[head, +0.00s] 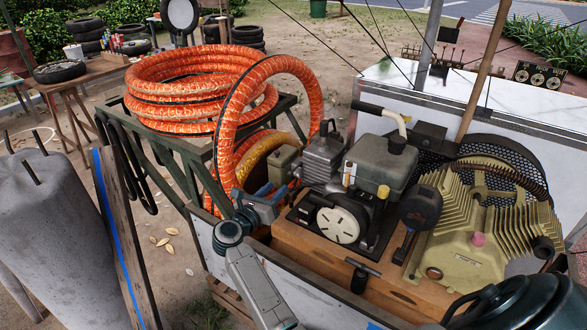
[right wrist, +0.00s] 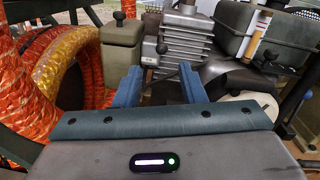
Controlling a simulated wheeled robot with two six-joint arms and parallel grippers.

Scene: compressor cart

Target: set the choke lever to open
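The engine (head: 345,180) stands on the cart, with a grey-green tank (head: 380,165), a white round starter cover (head: 340,222) and a finned grey cylinder (head: 322,158). My right gripper (head: 270,194) is at the engine's left side. My left gripper is not in view.
Coiled orange hose (head: 195,85) lies on a green stand left of the engine, and one loop (head: 232,130) arches close beside my right gripper. A yellow finned compressor (head: 480,235) stands right of the engine.

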